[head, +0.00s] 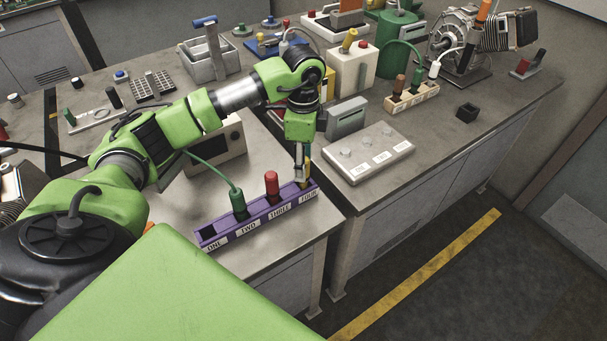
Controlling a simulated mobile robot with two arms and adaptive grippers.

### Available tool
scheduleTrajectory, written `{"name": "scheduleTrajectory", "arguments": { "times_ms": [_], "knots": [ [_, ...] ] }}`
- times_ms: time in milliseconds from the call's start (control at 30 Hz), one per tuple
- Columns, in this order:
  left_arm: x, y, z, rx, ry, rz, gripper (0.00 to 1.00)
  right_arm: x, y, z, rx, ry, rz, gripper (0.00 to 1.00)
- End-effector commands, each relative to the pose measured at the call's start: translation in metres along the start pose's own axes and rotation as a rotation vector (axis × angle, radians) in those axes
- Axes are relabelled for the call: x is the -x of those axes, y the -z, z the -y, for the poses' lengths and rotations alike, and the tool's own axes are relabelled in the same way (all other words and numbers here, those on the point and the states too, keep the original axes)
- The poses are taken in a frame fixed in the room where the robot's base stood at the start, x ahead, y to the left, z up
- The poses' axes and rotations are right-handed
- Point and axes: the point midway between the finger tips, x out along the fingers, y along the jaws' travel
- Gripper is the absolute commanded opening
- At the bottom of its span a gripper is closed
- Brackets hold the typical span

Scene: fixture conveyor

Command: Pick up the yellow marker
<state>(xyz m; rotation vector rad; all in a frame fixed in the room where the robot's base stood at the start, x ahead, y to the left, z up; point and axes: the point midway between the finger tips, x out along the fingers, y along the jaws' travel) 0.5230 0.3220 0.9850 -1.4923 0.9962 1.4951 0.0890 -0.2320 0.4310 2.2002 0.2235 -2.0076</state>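A purple rack (257,217) with slots labelled ONE to FOUR stands near the front edge of the nearer bench. A slim yellow piece, seemingly the yellow marker (308,164), stands at slot FOUR, partly hidden by my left gripper. My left gripper (302,175) points down at slot FOUR, its fingers right at the yellow piece. The fingers are too small to tell whether they are closed on it. Slot THREE holds a red marker (272,186), and slot TWO holds a green plug with a cable (238,203). Slot ONE looks empty. My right gripper is not in view.
A grey panel with labelled knobs (368,154) lies on the right bench beside the gap between benches.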

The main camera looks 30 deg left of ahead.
Motion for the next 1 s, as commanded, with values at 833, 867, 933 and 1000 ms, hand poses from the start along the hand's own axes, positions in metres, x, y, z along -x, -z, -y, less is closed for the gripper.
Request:
{"name": "scheduleTrajectory", "arguments": {
  "times_ms": [833,867,933,1000],
  "knots": [
    [-0.06,-0.001,0.006,-0.002,0.001,-0.002,0.28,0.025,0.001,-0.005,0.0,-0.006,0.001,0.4],
    [-0.06,-0.001,0.006,-0.002,0.001,-0.002,0.2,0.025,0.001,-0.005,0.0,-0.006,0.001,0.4],
    [-0.06,-0.001,0.006,-0.002,0.001,-0.002,0.02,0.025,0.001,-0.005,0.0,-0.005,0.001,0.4],
    [-0.059,-0.001,0.006,-0.002,0.001,-0.002,0.0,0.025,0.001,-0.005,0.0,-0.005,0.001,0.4]
  ]
}}
